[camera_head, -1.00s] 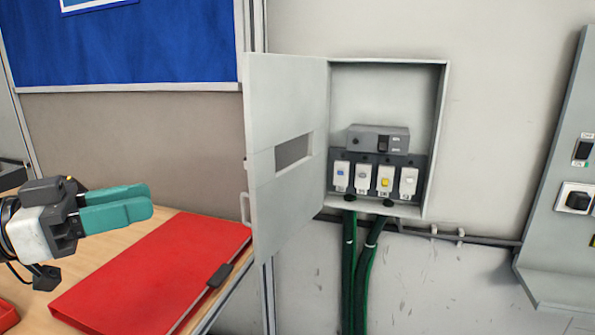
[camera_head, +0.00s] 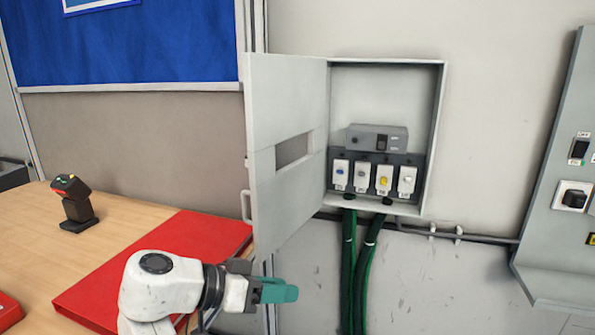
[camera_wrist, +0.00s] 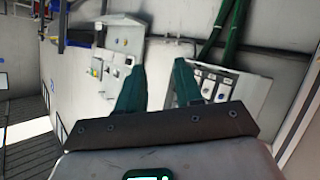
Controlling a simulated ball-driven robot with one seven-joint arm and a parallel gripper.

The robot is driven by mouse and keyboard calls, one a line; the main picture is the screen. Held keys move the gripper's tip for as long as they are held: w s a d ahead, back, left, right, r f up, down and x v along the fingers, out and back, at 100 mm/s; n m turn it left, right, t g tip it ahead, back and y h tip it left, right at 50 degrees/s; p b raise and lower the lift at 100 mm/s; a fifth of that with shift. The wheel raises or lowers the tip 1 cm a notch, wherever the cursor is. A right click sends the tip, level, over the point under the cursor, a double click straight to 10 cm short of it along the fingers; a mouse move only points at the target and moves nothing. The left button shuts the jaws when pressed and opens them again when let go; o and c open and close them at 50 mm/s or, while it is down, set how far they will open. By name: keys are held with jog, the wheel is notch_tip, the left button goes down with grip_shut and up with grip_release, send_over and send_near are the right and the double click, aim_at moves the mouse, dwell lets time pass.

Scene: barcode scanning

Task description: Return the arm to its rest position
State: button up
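My gripper (camera_head: 280,291), with teal fingers, is low in the head view, in front of the wall and below the open fuse box (camera_head: 437,130). In the wrist view the two fingers (camera_wrist: 158,85) stand apart with nothing between them. My white arm link reaches in from the bottom, in front of the red folder. The fuse box, with its row of switches, also shows just beyond the right finger in the wrist view (camera_wrist: 258,88).
The fuse box door (camera_head: 285,110) stands open to the left. A wooden table (camera_head: 130,222) holds a red folder (camera_head: 195,235) and a small black scanner-like device (camera_head: 76,205) on a stand. A grey panel (camera_head: 545,240) is on the right wall. Green cables (camera_head: 350,260) hang below the box.

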jog(key=s+d+f+n+g+y, duration=0.1)
jog(key=s+d+f+n+y, duration=0.2)
jog(key=d+f, duration=0.8)
jog(key=s+d+f+n+g+y, duration=0.1)
jog(key=s+d+f+y, duration=0.3)
jog(key=d+f, duration=0.7)
jog(key=s+d+f+n+t+y, duration=0.1)
jog(key=s+d+n+y, duration=0.2)
jog(key=s, duration=0.7)
jog(key=s+d+f+n+y, duration=0.15)
jog(key=s+d, duration=0.35)
jog(key=s, duration=0.5)
jog(key=s+d+f+g+b, duration=0.1)
jog(key=s+f+g+b, duration=0.1)
jog(key=s+f+b, duration=0.4)
jog(key=s+f+g+b, duration=0.2)
jog(key=s+f+b, duration=0.2)
jog(key=f, duration=0.5)
notch_tip(320, 180, up, 15)
jog(key=p, duration=1.4)
jog(key=shift+s+m, duration=0.1)
jog(key=shift+m, duration=0.15)
